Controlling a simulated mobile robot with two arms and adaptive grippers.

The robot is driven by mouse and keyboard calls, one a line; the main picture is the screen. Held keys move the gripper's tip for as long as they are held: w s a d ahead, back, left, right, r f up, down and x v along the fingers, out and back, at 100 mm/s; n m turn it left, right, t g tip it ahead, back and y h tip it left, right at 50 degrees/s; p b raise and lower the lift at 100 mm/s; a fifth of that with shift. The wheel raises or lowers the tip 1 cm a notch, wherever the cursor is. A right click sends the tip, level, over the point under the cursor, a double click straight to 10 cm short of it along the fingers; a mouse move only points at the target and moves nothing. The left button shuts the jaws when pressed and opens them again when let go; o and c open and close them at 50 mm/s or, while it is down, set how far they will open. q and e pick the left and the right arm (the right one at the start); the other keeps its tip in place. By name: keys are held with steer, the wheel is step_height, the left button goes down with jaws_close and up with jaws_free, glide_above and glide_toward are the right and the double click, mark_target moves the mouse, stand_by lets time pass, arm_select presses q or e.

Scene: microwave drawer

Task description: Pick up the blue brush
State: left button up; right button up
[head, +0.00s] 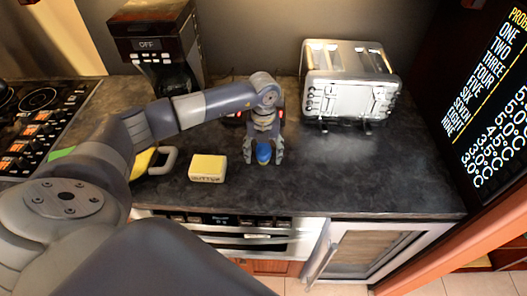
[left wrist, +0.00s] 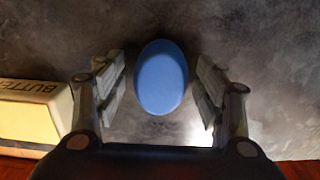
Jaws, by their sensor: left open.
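The blue brush (head: 264,153) is on the dark countertop, near the middle of the head view. In the left wrist view it shows as a blue oval (left wrist: 161,77) between the two fingers. My left gripper (head: 263,158) points down over the brush from above, with one finger on each side. In the left wrist view my left gripper (left wrist: 163,95) is open, with gaps between the brush and both fingers. The lower part of the brush is hidden. My right gripper is not in view.
A yellow butter block (head: 208,168) lies just left of the brush. A toaster (head: 350,82) stands behind right, a coffee maker (head: 160,45) behind left. A stove (head: 40,115) is at far left. An open appliance door (head: 320,255) is below the counter. The counter (head: 400,175) at right is clear.

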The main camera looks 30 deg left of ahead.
mark_target(264, 150)
arm_select(q)
steer(key=c, duration=1.2)
steer(key=shift+c, duration=0.4)
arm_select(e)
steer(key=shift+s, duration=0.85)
arm_select(q)
steer(key=shift+r, duration=0.1)
steer(key=shift+r+b, duration=0.45)
step_height(264, 150, up, 2)
steer(key=shift+r+b, duration=0.1)
steer(key=shift+b, duration=0.7)
steer(key=s+b, duration=0.1)
steer(key=s, duration=0.4)
steer(key=s+d+r+b, duration=0.1)
steer(key=s+b, duration=0.1)
steer(key=s, duration=0.2)
steer(key=s+d+b, duration=0.1)
steer(key=s, duration=0.4)
steer(key=shift+s+d+r+b, duration=0.25)
steer(key=shift+s+b, duration=0.1)
steer(key=shift+s+d+r, duration=0.1)
steer(key=shift+s+r, duration=0.05)
steer(key=shift+s, duration=0.45)
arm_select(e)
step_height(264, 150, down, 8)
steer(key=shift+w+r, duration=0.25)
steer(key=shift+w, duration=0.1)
